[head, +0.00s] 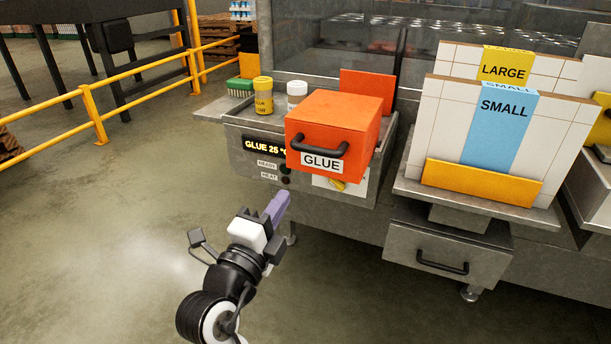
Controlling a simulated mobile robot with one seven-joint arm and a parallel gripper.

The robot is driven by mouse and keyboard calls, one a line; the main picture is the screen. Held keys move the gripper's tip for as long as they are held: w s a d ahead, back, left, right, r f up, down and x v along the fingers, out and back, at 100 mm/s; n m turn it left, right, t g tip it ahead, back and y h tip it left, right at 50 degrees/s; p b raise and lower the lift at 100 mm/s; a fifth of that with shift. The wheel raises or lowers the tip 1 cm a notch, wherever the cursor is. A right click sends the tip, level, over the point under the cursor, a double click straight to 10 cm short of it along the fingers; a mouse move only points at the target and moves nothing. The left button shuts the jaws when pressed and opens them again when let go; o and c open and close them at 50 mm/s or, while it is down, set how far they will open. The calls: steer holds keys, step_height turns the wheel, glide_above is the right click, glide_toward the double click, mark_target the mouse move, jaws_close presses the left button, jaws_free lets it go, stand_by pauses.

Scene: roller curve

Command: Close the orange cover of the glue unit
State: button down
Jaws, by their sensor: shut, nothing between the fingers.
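The orange cover (345,112) of the glue unit is a box shape with a black handle (318,145) and a GLUE label on its front. It sits over the right part of the grey glue unit (243,157). I cannot tell from this view whether its lower edge rests fully on the unit. My gripper (279,204) has purple fingers, is shut and empty, and is in front of the unit, below and left of the handle, apart from the cover in the picture.
An orange panel (382,82) stands behind the cover. Carton stacks (505,130) and a drawer (445,262) are right. Floor at left is clear up to the yellow rail (95,118).

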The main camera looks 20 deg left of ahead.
steer(key=p, duration=0.5)
glide_toward(312, 152)
steer(key=w, duration=0.2)
steer(key=w+r, duration=0.1)
steer(key=w, duration=0.2)
steer(key=shift+d+r, duration=0.15)
steer(key=shift+w+p, duration=0.5)
steer(key=shift+w, duration=0.4)
steer(key=shift+w, duration=0.1)
